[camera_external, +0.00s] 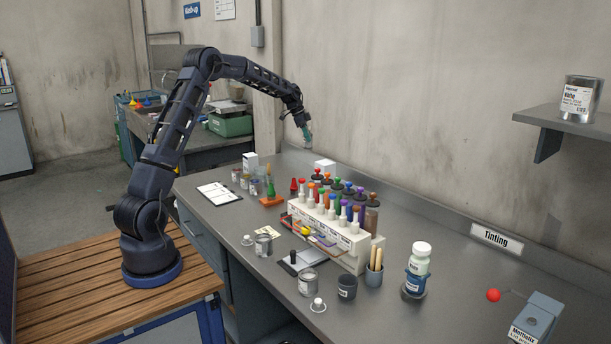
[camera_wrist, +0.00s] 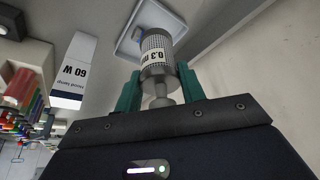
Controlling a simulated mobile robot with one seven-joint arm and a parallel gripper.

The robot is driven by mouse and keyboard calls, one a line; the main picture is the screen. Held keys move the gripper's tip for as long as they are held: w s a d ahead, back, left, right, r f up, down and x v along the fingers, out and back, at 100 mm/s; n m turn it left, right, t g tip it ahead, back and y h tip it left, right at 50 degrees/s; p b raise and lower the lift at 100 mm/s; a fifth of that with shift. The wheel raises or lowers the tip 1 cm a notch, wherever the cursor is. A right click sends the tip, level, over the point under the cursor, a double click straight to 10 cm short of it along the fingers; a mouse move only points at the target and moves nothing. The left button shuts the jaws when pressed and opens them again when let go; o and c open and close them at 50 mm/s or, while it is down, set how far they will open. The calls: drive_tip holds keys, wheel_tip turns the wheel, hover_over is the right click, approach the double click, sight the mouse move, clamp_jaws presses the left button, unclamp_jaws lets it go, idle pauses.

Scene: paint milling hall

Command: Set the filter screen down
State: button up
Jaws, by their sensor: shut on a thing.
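My gripper (camera_wrist: 160,90) has teal fingers and is shut on the filter screen (camera_wrist: 156,52), a grey mesh cylinder with a white "0.3" label and a narrower stem between the fingers. In the wrist view the screen overlaps a pale square tray (camera_wrist: 124,50) beyond it; I cannot tell whether they touch. In the external view my gripper (camera_external: 304,129) points down over the far end of the bench, near the wall, and the screen is too small to make out clearly.
A white hand lamp box (camera_wrist: 76,72) stands close beside the tray. In the external view, a rack (camera_external: 350,240) of colourful stoppered bottles stands nearer on the bench (camera_external: 215,220), with jars and a clipboard (camera_external: 219,193) around it. The wall runs close behind.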

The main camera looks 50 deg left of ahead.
drive_tip(key=d+m+g+h, duration=0.1)
drive_tip(key=d+m, duration=0.2)
drive_tip(key=d, duration=2.4)
drive_tip(key=s+d+m+g, duration=0.1)
drive_tip(key=s+d+m, duration=0.15)
drive_tip(key=d, duration=0.95)
drive_tip(key=s+d+m, duration=0.1)
drive_tip(key=s+d, duration=0.3)
drive_tip(key=d, duration=0.8)
drive_tip(key=s+d+m+g, duration=0.3)
drive_tip(key=s+d+m, duration=0.4)
drive_tip(key=s+d, duration=2.5)
drive_tip(key=d+f, duration=0.1)
drive_tip(key=f, duration=0.5)
drive_tip(key=w+f, duration=0.1)
drive_tip(key=f, duration=0.6)
drive_tip(key=d+f, duration=0.1)
drive_tip(key=f, duration=0.5)
drive_tip(key=shift+w+d+f, duration=0.15)
drive_tip(key=shift+d+f, duration=0.15)
drive_tip(key=shift+f, duration=0.1)
drive_tip(key=shift+f, duration=0.15)
drive_tip(key=o, duration=1.1)
